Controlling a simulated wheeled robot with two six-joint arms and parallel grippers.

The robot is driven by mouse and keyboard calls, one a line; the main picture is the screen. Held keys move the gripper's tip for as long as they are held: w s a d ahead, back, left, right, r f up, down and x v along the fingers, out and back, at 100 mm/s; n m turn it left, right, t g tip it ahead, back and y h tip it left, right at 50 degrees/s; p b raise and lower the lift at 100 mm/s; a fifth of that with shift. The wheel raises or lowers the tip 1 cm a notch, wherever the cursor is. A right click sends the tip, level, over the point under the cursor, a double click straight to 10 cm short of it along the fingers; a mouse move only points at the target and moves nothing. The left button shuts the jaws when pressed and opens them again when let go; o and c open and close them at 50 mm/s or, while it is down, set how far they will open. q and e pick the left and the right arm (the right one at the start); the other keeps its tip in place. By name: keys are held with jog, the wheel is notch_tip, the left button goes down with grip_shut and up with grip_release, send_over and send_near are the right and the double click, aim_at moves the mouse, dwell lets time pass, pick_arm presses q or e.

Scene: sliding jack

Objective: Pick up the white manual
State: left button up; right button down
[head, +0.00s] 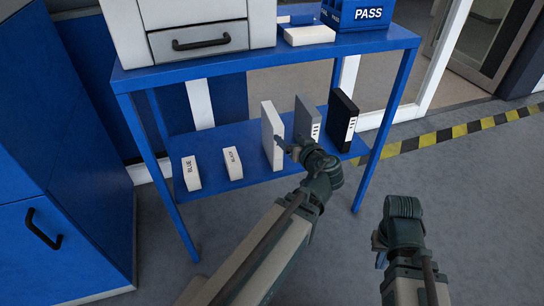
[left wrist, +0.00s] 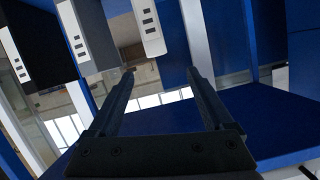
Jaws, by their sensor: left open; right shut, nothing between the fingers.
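The white manual (head: 271,136) stands upright on the lower blue shelf, left of the grey manual (head: 304,119) and the black manual (head: 343,119). In the left wrist view the white manual (left wrist: 149,27) is the rightmost of the three, just beyond the fingertips and roughly in line with the gap. My left gripper (head: 291,143) is open and empty, in front of the white and grey manuals, its fingers (left wrist: 162,74) apart. My arm hides the lower part of the grey manual. My right gripper (head: 379,252) is shut and empty, low in front of the shelf.
Small white boxes marked BLUE (head: 191,173) and BLACK (head: 233,163) stand left of the manuals. The blue table legs (head: 372,165) flank the shelf. A drawer unit (head: 203,38) and a blue PASS bin (head: 367,14) stand on top. A blue cabinet (head: 60,130) is at left.

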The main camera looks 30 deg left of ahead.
aim_at(273, 119)
pick_arm(q)
jog(key=a+f+t+b, duration=0.1)
jog(key=b, duration=0.1)
jog(key=w+a+f+t+y+b, duration=0.1)
jog(key=b, duration=0.2)
jog(key=w+a+f+n+t+b, duration=0.1)
jog(key=f+b, duration=0.1)
jog(key=b, duration=0.1)
jog(key=shift+w+y, duration=0.15)
jog(key=shift+y, duration=0.15)
pick_arm(e)
notch_tip(273, 119, down, 10)
jog(key=shift+f, duration=0.25)
pick_arm(q)
jog(key=x, duration=0.8)
jog(key=shift+w+a, duration=0.2)
jog(key=x, duration=0.5)
jog(key=shift+w+f, duration=0.2)
jog(key=shift+s, duration=0.1)
grip_shut()
pick_arm(e)
jog(key=shift+f, duration=0.35)
